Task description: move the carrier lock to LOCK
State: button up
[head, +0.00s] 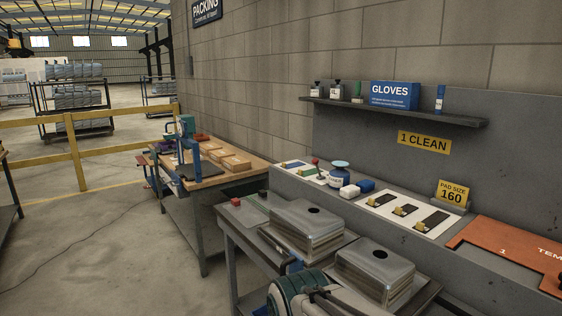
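No label reading LOCK is legible, and I cannot tell for certain which part is the carrier lock. A grey cart (228,221) stands in front of the grey bench and bears two stacks of metal sink bowls, a nearer one (375,272) and a farther one (307,230). A small blue part (291,263) shows at the cart's near side, partly hidden behind my arm. A small red block (263,195) sits at the cart's far end near a green patch. My arm's teal and pale links fill the bottom middle; my gripper's fingertips do not show.
A shelf (390,108) holds bottles and a GLOVES box.

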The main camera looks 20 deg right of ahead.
aim_at(315, 160)
jog(key=u, duration=0.4)
jog(key=i, duration=1.4)
jog(key=z, duration=0.55)
jog(key=i, duration=0.35)
jog(key=z, duration=0.35)
